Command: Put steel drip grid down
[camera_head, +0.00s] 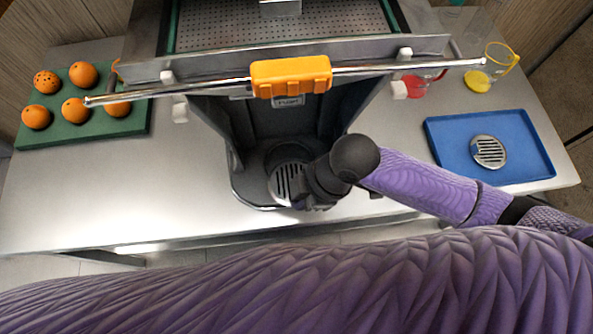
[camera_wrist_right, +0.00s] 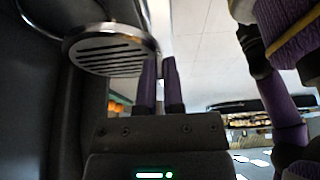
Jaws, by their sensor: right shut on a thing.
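A round steel drip grid with dark slots (camera_head: 284,184) is at the base of the juicer (camera_head: 262,146), in its dark recess. It also shows in the right wrist view (camera_wrist_right: 108,52), its rim at the fingertips. My right gripper (camera_head: 304,198) comes in from the right and is shut on the grid's near right edge. Its two purple fingers (camera_wrist_right: 160,68) are close together in the wrist view. The gripper hides part of the grid, and I cannot tell whether the grid rests on the base. My left gripper is not in view.
A second round slotted steel grid (camera_head: 488,151) lies on a blue tray (camera_head: 447,136) at the right. Several oranges (camera_head: 83,74) lie on a green board (camera_head: 62,133) at the left. A yellow-bottomed jug (camera_head: 480,80) and a red one (camera_head: 416,87) stand behind. The steel table's left front is clear.

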